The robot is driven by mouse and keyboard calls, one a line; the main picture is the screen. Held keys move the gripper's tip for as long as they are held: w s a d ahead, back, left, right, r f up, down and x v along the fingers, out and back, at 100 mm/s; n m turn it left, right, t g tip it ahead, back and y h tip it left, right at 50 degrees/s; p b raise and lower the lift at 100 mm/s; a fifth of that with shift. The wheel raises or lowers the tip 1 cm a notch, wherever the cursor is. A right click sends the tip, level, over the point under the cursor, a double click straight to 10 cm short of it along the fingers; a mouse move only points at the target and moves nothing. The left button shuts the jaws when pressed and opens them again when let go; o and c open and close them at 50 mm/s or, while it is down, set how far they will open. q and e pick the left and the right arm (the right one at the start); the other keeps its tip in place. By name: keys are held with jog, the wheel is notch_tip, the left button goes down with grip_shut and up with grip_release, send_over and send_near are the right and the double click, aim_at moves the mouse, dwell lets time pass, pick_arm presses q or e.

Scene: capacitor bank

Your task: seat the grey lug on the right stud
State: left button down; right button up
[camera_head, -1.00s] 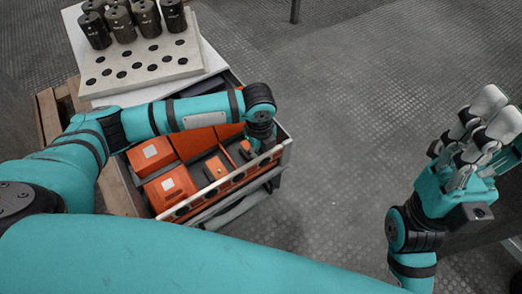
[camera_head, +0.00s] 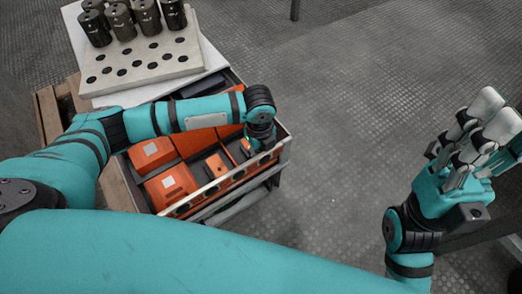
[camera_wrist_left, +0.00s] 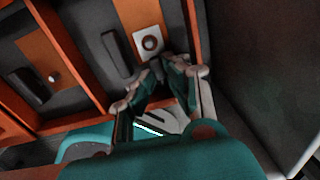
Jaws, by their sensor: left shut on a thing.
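My left gripper (camera_head: 262,140) reaches down at the right end of the open box, with its fingers mostly hidden by the wrist. In the left wrist view, its fingers (camera_wrist_left: 158,80) are shut on a small dark grey piece, the grey lug (camera_wrist_left: 157,68), which is mostly hidden between the fingertips. Just beyond it is the right stud (camera_wrist_left: 150,42), a round metal end on a white square. The lug looks very near this square; I cannot tell whether it touches the stud. Another stud (camera_wrist_left: 52,78) stands on an orange strip to the left.
Orange units (camera_head: 170,187) fill the box, with orange divider walls and a pale front rail. A dark block (camera_wrist_left: 117,55) stands left of the white square. Behind the box, a pale holed board (camera_head: 140,68) carries several dark cylinders (camera_head: 121,22). Open floor lies right.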

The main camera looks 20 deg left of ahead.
dwell(0.3)
pick_arm(q)
jog(key=c, duration=1.2)
grip_release()
jog(key=shift+c, duration=0.2)
